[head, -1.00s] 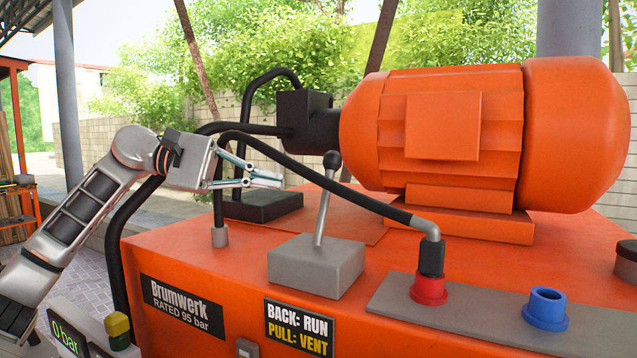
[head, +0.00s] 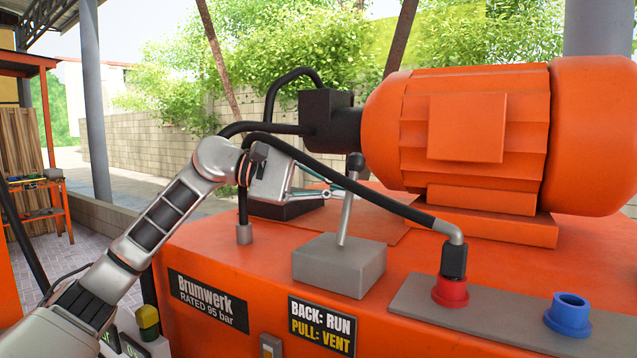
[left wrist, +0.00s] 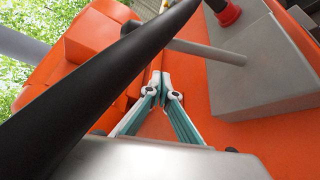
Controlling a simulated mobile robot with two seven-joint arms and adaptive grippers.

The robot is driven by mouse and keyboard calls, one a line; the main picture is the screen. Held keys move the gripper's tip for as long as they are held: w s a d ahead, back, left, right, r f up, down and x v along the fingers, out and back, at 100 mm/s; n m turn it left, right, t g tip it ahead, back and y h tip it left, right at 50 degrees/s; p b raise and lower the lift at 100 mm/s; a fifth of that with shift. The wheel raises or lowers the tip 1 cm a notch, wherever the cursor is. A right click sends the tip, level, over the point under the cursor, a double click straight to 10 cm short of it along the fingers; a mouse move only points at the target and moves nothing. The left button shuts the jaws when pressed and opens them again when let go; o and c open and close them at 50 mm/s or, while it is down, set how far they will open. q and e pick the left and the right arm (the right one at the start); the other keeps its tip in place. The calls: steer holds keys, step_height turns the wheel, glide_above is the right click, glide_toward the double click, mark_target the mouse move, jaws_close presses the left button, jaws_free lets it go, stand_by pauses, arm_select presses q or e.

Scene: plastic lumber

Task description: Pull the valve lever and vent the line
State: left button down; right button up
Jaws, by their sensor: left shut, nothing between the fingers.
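The valve lever (head: 346,215) is a thin grey rod with a dark knob (head: 355,161), rising from a grey block (head: 339,265) and leaning slightly right in the head view. My left gripper (head: 334,192) is shut and empty, its tips just left of the rod near its upper part. In the left wrist view the gripper (left wrist: 160,78) has its tips together, with the lever rod (left wrist: 205,48) beyond them, apparently not between the fingers. Whether they touch the rod is unclear. A label (head: 321,327) reads "BACK: RUN, PULL: VENT". My right gripper is not in view.
A black hose (head: 400,208) runs close past the lever and gripper to a red coupling (head: 450,292); it crosses the wrist view (left wrist: 90,90). A blue port (head: 569,315) stands at right, an orange motor (head: 470,125) behind. My arm partly covers the pressure display.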

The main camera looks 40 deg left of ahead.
mark_target(349, 200)
arm_select(q)
steer(key=s, duration=0.1)
steer(key=s+r, duration=0.1)
steer(key=s, duration=0.1)
steer(key=shift+s+d+r, duration=0.3)
